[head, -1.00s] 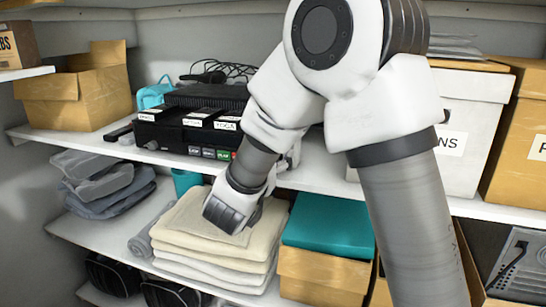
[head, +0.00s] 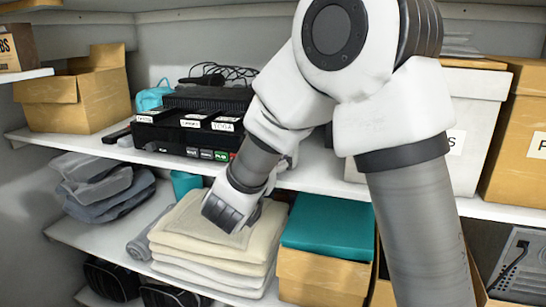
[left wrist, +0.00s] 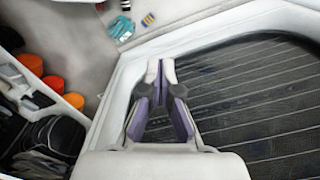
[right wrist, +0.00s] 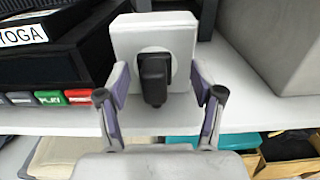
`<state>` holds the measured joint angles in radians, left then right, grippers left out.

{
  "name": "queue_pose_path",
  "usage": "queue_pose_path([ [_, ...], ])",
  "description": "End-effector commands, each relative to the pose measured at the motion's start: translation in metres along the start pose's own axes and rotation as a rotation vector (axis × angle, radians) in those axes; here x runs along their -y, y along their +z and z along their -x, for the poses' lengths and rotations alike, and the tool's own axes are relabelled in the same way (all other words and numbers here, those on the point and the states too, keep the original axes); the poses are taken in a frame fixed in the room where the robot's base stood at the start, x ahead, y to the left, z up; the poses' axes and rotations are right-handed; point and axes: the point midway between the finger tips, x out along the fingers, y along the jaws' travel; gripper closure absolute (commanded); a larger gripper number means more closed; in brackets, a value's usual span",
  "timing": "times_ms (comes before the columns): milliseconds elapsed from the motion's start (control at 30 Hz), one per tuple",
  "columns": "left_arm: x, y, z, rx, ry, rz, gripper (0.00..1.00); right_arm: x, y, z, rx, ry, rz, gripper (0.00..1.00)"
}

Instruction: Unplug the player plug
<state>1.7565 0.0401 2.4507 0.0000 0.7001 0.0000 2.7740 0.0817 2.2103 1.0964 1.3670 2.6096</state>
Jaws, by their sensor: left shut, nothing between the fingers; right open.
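The black plug (right wrist: 153,80) sits in the face of a white socket block (right wrist: 180,40) in the right wrist view. My right gripper (right wrist: 157,90) is open, with one finger on each side of the plug, apart from it. The black player (head: 165,136), with labelled tapes on it, stands on the upper shelf; part of it shows at the left of the right wrist view (right wrist: 50,70). In the head view my right arm hides the plug and socket block. My left gripper (left wrist: 161,68) is shut and empty, away from the shelves.
The shelf edge (right wrist: 60,127) runs below the socket block. Black cables (head: 232,68) lie above the player. Folded towels (head: 185,240) and a teal-lidded box (head: 330,228) stand on the shelf below. A white box (head: 478,95) stands to the right.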

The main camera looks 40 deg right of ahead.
Motion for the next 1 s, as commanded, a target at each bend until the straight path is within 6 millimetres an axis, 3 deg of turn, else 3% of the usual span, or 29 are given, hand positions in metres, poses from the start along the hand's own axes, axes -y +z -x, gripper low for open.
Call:
queue_pose_path([
  [200, 0.0, 0.003, -0.004, 0.007, 0.0, 0.0, 1.0, 0.0, -0.002, 0.0, 0.0, 0.0, 0.001, 0.33],
  [233, 0.0, 0.003, -0.004, 0.007, 0.0, 0.0, 1.0, 0.0, -0.002, 0.0, 0.0, 0.0, 0.001, 0.37],
  [400, 0.0, 0.003, -0.004, 0.007, 0.0, 0.0, 1.0, 0.0, -0.003, 0.0, -0.001, 0.0, 0.001, 0.97],
  [433, 0.0, 0.003, -0.004, 0.007, 0.0, 0.0, 1.0, 0.0, -0.003, 0.0, -0.001, 0.0, 0.001, 1.0],
  [1000, 0.0, 0.002, -0.012, 0.004, 0.0, 0.0, 1.0, -0.001, -0.003, 0.016, 0.001, 0.001, 0.001, 1.0],
])
